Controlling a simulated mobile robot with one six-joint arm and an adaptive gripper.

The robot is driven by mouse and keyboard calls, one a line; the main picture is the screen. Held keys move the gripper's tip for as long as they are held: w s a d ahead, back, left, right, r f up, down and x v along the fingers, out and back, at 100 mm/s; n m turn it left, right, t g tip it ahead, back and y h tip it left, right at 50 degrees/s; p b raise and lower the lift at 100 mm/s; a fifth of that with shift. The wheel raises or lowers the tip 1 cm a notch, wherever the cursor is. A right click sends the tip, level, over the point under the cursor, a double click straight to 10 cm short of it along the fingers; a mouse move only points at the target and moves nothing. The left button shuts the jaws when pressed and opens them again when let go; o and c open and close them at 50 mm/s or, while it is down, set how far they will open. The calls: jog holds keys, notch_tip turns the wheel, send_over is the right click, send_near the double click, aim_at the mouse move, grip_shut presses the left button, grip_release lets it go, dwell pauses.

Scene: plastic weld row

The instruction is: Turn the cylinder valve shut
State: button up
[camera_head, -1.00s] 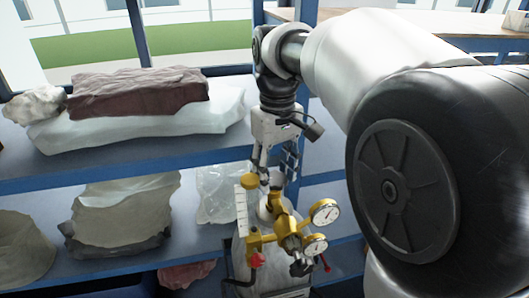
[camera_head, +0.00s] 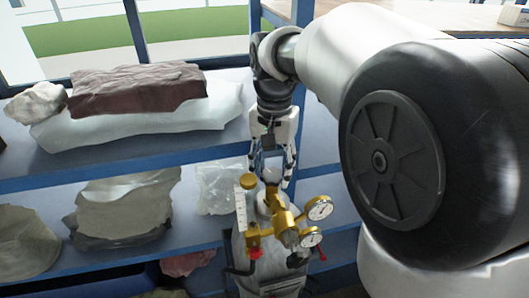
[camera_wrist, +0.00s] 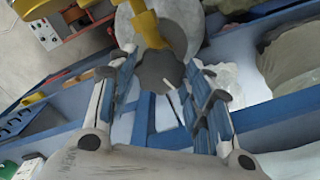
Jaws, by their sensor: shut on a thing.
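The cylinder valve's dark grey round handwheel (camera_wrist: 160,72) is between my gripper's fingertips in the wrist view. My gripper (camera_head: 272,182) points down at the valve top in the head view and is shut on the handwheel. The fingers hide much of the wheel there. The gas cylinder (camera_head: 238,245) stands upright below, mostly hidden by its fittings. A brass regulator (camera_head: 285,220) with two round gauges (camera_head: 320,207) is attached in front of the valve. In the wrist view my gripper (camera_wrist: 163,66) has one finger on each side of the wheel.
Blue shelves (camera_head: 150,148) stand behind and to the left, bearing a brown wrapped bundle (camera_head: 138,88) and pale sacks (camera_head: 128,207). A clear plastic bag (camera_head: 218,188) lies close left of the valve.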

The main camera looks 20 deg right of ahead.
aim_at(272, 174)
jog(key=shift+m+p, duration=0.4)
jog(key=shift+m, duration=1.5)
jog(key=o, duration=1)
jog(key=shift+r, duration=0.1)
jog(key=shift+c, duration=0.2)
jog(key=shift+o, duration=0.5)
notch_tip(272, 174, up, 12)
